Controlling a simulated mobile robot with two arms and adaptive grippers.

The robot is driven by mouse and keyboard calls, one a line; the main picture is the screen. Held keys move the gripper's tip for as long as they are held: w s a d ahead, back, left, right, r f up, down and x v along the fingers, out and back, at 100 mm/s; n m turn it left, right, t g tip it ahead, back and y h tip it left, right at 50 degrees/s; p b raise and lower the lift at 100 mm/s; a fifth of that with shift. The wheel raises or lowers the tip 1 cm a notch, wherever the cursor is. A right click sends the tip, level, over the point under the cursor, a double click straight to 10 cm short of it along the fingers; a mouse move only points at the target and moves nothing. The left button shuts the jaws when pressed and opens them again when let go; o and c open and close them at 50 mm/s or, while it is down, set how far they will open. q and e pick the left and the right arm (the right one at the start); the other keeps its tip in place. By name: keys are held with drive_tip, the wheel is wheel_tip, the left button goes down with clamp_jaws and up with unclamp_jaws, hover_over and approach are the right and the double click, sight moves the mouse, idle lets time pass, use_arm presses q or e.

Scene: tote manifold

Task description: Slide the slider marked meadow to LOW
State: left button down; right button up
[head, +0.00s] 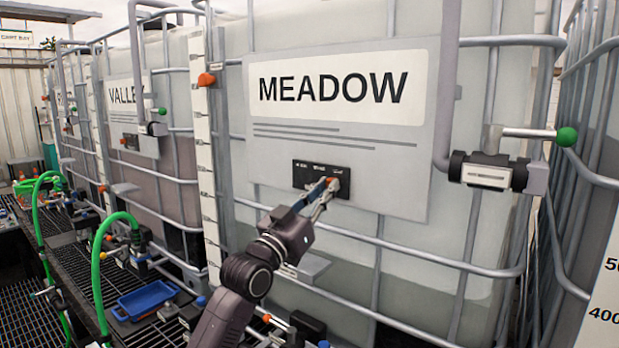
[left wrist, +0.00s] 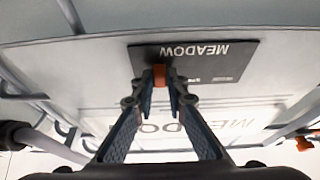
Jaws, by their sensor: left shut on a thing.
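The meadow slider's black panel (head: 307,168) is on the grey plate under the big MEADOW sign (head: 333,86) on the tank's front. It also shows in the left wrist view (left wrist: 215,62), with its MEADOW label upside down. The slider's small orange knob (left wrist: 160,75) sits right of the panel's middle in the head view, toward the left in the wrist view. My left gripper (head: 327,185) reaches up from below and is shut on this knob, one finger on each side. The panel's small end labels are too small to read. My right gripper is not in view.
Cage bars (head: 400,257) cross the tank's front below the plate. A valve handle with a green ball (head: 566,136) juts out at the right. An orange gauge marker (head: 206,79) is at left. Green hoses (head: 100,255) and a blue tray (head: 145,300) are at lower left.

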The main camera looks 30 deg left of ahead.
use_arm(q)
drive_tip(key=shift+d+f, duration=0.1)
drive_tip(key=shift+d, duration=0.45)
drive_tip(key=c, duration=2.2)
unclamp_jaws()
drive_tip(key=shift+o, duration=1.3)
drive_tip(key=shift+s+d, duration=0.1)
drive_tip(key=shift+d, duration=0.15)
drive_tip(key=shift+a, duration=0.2)
drive_tip(key=d+v, duration=0.1)
drive_tip(key=v, duration=1.1)
drive_tip(key=shift+a, duration=0.3)
